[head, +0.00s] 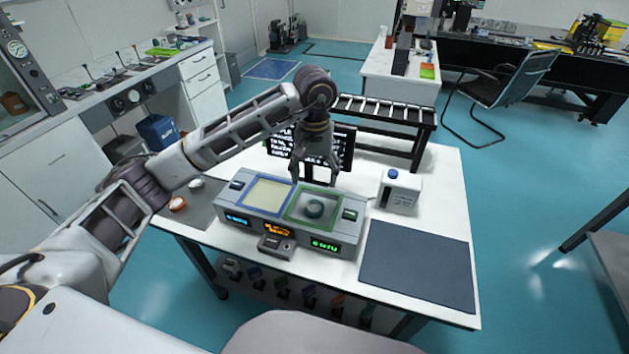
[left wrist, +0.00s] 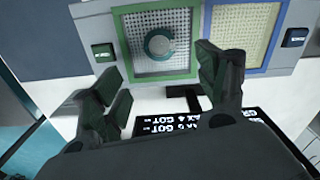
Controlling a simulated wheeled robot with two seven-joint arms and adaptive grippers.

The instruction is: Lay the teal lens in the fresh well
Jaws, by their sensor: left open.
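The teal lens (head: 315,208), a ring-like disc, lies inside the green-framed well on the right of the grey two-well unit (head: 232,205). It also shows in the left wrist view (left wrist: 158,45), on the mesh floor of that well. The other well (head: 268,192) has a blue frame and a pale yellow mesh floor; it looks empty. I cannot read which well is labelled fresh. My left gripper (head: 315,178) is open and empty, above the back edge of the green-framed well. Its fingers (left wrist: 160,75) are spread, apart from the lens. My right gripper is not in view.
A dark mat (head: 418,265) lies clear at the front right. Small round items sit on a grey mat (head: 190,215) at left. A text screen (head: 340,150) stands behind the unit.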

